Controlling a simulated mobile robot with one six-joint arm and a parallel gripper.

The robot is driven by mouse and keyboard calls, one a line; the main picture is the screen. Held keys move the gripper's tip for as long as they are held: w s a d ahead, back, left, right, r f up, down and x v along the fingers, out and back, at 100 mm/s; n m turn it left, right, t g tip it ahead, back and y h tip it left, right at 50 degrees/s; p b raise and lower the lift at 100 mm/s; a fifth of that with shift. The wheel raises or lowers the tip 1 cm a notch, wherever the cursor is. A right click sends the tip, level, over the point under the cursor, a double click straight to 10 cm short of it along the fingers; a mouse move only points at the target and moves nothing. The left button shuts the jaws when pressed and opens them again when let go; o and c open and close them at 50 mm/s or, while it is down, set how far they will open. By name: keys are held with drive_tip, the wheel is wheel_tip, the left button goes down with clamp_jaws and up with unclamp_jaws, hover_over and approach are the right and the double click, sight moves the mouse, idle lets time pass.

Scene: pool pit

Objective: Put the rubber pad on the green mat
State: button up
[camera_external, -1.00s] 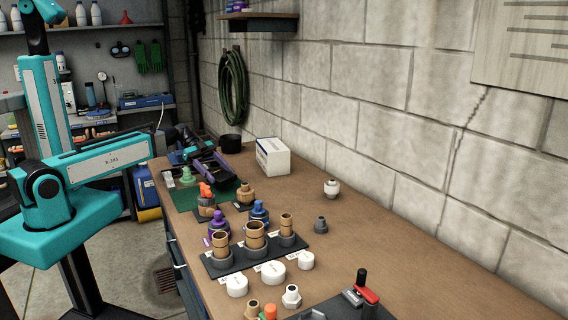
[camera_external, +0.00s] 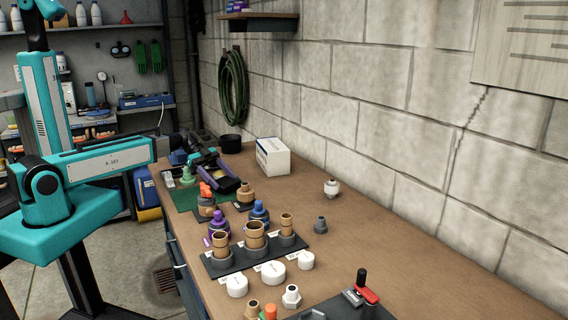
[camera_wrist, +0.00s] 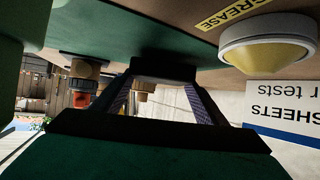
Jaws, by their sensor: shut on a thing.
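My gripper (camera_external: 226,176) is at the far end of the bench, low over the green mat (camera_external: 183,199). In the wrist view my gripper (camera_wrist: 164,80) is shut on a dark, flat thing (camera_wrist: 163,67), which I take to be the rubber pad. It spans between the two fingertips, close to the green surface of the mat (camera_wrist: 105,30). I cannot tell whether it touches the mat. In the external view the held pad is hidden or too small to make out.
The wrist view shows a yellow-and-white tin (camera_wrist: 268,45) by a GREASE label.

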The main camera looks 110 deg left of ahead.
drive_tip(key=shift+f, duration=0.4)
drive_tip(key=shift+f, duration=0.15)
drive_tip(key=o, duration=1.2)
drive_tip(key=shift+r, duration=0.25)
drive_tip(key=shift+s+a, duration=0.1)
drive_tip(key=shift+s, duration=0.15)
drive_tip(key=b+v, duration=0.3)
drive_tip(key=v, duration=0.8)
drive_tip(key=shift+s+r, duration=0.15)
